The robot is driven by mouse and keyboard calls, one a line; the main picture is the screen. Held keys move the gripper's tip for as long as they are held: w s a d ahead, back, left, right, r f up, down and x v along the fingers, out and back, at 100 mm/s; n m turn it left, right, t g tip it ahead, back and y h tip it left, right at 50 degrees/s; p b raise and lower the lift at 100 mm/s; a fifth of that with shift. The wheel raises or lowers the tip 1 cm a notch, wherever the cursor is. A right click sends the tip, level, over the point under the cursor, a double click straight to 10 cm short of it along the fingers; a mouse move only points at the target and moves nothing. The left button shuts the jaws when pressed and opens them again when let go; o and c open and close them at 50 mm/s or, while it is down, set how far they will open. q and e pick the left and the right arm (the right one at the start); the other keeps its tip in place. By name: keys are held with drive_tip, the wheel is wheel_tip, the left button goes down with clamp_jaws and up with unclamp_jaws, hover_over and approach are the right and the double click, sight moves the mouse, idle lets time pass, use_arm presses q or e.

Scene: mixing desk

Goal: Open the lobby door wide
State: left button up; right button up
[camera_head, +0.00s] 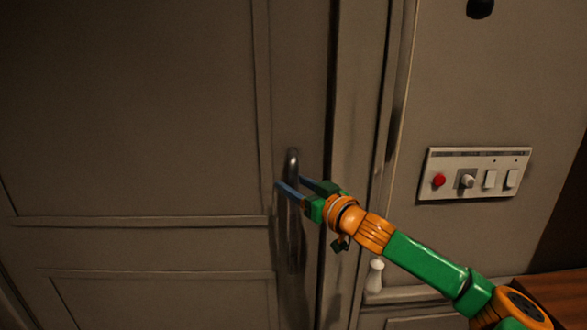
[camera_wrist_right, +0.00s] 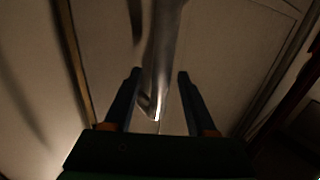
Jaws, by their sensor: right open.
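The lobby door (camera_head: 140,120) is a dull grey-brown panelled door that fills the left and middle of the head view. It looks shut against its frame. A vertical metal handle (camera_head: 293,160) stands near the door's right edge. My right gripper (camera_head: 298,188) is at the handle, its blue fingers open on either side of it. In the right wrist view the handle (camera_wrist_right: 162,60) runs between the two open fingers (camera_wrist_right: 158,76), with a gap visible on both sides. Part of the handle is hidden behind the fingers. My left gripper is not in view.
A switch panel (camera_head: 474,174) with a red button, a knob and light switches is on the wall at right. A small pale knob-like object (camera_head: 375,276) stands on a ledge below it. A brown wooden surface (camera_head: 560,290) is at the lower right.

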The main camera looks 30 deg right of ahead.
drive_tip(key=shift+w+f, duration=0.1)
drive_tip(key=shift+w, duration=0.25)
drive_tip(key=shift+s, duration=0.1)
clamp_jaws()
idle(1.1)
